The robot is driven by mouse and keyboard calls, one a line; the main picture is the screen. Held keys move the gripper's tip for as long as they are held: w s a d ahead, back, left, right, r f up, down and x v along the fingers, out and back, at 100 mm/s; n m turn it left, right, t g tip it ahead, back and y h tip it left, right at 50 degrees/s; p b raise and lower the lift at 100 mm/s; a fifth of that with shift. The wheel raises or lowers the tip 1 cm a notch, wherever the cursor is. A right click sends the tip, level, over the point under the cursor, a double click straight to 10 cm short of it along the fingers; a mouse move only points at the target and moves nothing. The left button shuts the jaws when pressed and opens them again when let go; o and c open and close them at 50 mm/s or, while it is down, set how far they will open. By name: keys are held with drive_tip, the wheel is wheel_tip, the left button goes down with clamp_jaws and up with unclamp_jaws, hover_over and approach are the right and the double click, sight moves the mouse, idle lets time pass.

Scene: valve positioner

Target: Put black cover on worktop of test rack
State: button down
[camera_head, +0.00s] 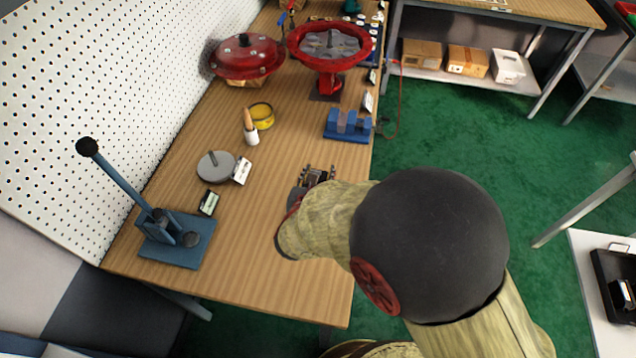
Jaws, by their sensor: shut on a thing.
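My gripper (318,174) is over the wooden bench, near its right edge, with its fingertips pointing away from me. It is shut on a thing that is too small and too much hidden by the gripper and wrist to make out. I cannot pick out the black cover for certain in this view. I cannot tell which surface is the worktop of the test rack.
The wooden bench (260,240) holds a blue lever press (175,240), a grey disc (215,165), a yellow tin (262,113), a blue block (347,126) and red valve parts (330,45). A black tray (610,285) lies on a white surface at right. Green floor lies between.

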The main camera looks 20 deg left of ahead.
drive_tip(key=shift+w+a+f, duration=0.2)
drive_tip(key=shift+w+f, duration=0.35)
drive_tip(key=shift+f, duration=0.15)
drive_tip(key=shift+w+a+f+b, duration=0.15)
drive_tip(key=shift+f+b, duration=0.9)
drive_tip(key=shift+f, duration=0.55)
drive_tip(key=shift+f, duration=0.1)
drive_tip(key=c, duration=1.2)
unclamp_jaws()
drive_tip(key=shift+o, duration=0.3)
drive_tip(key=p+v, duration=0.3)
drive_tip(key=v, duration=0.9)
